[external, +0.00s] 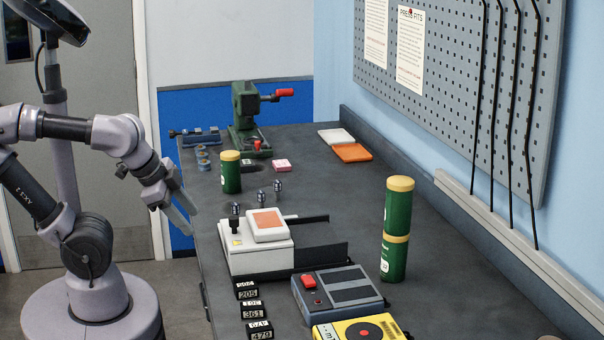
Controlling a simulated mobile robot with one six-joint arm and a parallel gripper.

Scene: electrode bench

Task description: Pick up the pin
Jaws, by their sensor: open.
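Two small silver, pin-like pieces stand upright behind the white device: one pin (277,187) and another pin (262,196) just to its left and nearer. A darker upright piece (235,222) stands on the left part of the white device (262,262); I cannot tell whether it is also a pin. My gripper (191,222) is open and empty, with its fingers pointing down and right. In the picture it is at the bench's left edge, left of the white device and the pins, and touches none of them.
A green can (231,178) with a yellow lid stands behind the pins. A green press (245,115) is at the back. Stacked green cans (396,230) stand at right. A grey box (338,296) and black number blocks (253,311) are in front. Bare bench (345,195) lies right of the pins.

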